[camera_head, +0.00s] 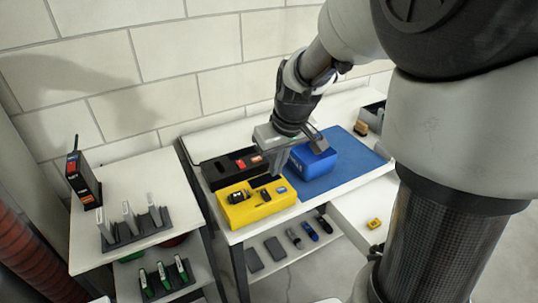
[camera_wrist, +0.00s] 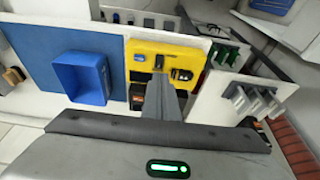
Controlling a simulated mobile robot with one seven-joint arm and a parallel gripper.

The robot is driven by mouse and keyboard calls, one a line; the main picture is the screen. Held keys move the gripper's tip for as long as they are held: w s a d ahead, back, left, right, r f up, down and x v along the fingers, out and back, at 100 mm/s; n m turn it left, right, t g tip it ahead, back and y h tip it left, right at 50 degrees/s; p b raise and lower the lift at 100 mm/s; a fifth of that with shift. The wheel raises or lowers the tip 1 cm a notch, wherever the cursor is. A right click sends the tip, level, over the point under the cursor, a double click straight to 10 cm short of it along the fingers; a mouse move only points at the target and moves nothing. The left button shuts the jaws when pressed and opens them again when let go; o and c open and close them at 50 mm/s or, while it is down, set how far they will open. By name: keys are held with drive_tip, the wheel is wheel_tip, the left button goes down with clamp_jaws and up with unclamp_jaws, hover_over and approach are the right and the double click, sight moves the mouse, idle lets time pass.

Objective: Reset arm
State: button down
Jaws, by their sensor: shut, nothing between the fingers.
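My gripper (camera_head: 279,170) hangs over the workbench, with its shut fingers close above the gap between the black tray, the yellow tray and the blue bin. The upper arm and elbow fill the right of the head view. Whether the fingers touch a tray cannot be told.
The blue bin (camera_head: 316,167) stands right, on a blue mat (camera_head: 362,160). A side table (camera_head: 125,180) at left carries upright devices and a black router (camera_head: 84,180).

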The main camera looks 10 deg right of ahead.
drive_tip(key=s+a+r+m+t, duration=0.1)
drive_tip(key=s+r, duration=0.5)
drive_tip(key=s, duration=0.3)
drive_tip(key=s+r+m+t, duration=0.2)
drive_tip(key=s+r, duration=0.3)
drive_tip(key=s, duration=0.4)
wheel_tip(320, 180, up, 18)
drive_tip(key=p, duration=1.7)
drive_tip(key=shift+s+f+h, duration=0.15)
drive_tip(key=shift+s+h, duration=0.05)
drive_tip(key=shift+h, duration=0.2)
